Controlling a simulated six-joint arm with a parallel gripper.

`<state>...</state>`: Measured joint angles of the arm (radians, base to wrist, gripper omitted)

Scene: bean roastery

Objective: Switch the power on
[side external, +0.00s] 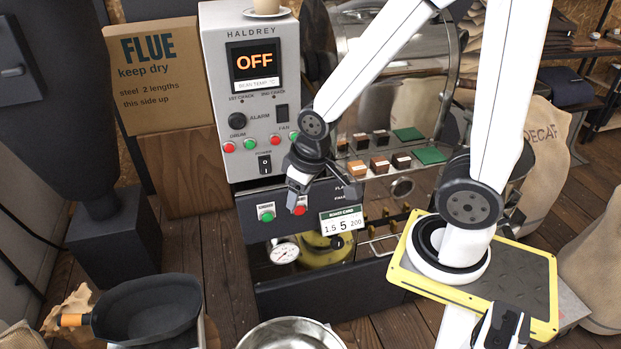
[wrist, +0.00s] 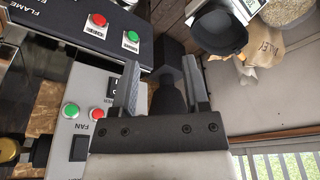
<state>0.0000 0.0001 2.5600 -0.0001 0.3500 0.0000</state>
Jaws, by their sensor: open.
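The power switch (side external: 264,163) is a black rocker marked O, under the POWER label at the bottom of the grey control panel (side external: 215,100). The display (side external: 254,61) above it reads OFF in orange. My gripper (side external: 293,202) is open and empty, pointing down just right of and below the switch, in front of the dark lower panel. In the wrist view my gripper (wrist: 160,82) shows its two fingers spread. A black rocker (wrist: 110,86), apparently the power switch, is partly hidden behind the left finger there.
Green and red lower buttons (side external: 267,212) sit close to my fingers. A gauge (side external: 284,252) and a steel bowl (side external: 290,334) are below. A cup (side external: 266,6) stands on top.

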